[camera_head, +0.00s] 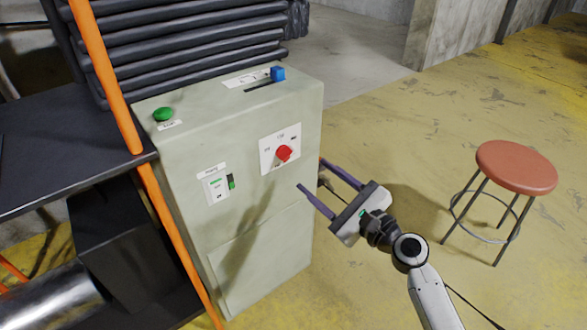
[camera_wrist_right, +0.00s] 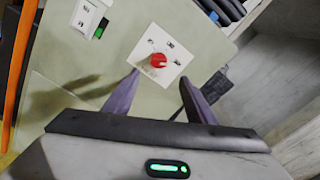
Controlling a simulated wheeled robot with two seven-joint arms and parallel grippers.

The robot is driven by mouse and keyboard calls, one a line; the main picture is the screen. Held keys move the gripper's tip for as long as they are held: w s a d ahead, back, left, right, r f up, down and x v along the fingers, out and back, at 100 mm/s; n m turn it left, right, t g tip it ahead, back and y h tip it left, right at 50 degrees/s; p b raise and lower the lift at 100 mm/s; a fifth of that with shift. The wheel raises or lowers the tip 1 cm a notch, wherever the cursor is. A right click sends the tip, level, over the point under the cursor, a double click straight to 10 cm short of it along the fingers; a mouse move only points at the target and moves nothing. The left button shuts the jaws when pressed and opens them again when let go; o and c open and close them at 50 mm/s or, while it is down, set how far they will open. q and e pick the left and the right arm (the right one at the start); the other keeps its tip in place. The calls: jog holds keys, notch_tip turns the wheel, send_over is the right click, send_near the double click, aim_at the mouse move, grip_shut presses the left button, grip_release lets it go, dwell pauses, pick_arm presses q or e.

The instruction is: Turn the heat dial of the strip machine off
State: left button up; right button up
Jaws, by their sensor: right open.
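The strip machine (camera_head: 255,225) is a pale grey-green cabinet in the middle of the head view. Its red heat dial (camera_head: 284,153) sits on a white plate on the front panel; it also shows in the right wrist view (camera_wrist_right: 158,60). My right gripper (camera_head: 312,173) is open and empty, in front of the panel, lower right of the dial. In the right wrist view its two fingers (camera_wrist_right: 158,88) point toward the panel, just below the dial, apart from it. The small print around the dial is too blurred to read. My left gripper is not in view.
The panel also has a green switch (camera_head: 231,182). A green button (camera_head: 163,114) and a blue slider knob (camera_head: 278,73) are on top. An orange post (camera_head: 105,75) stands at left. A red stool (camera_head: 516,167) stands at right, with open yellow floor around it.

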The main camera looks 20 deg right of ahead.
aim_at(291, 157)
jog(key=b+x, duration=0.1)
jog(key=x, duration=0.8)
jog(key=shift+w+a, duration=0.1)
jog(key=shift+w, duration=0.05)
jog(key=c, duration=1)
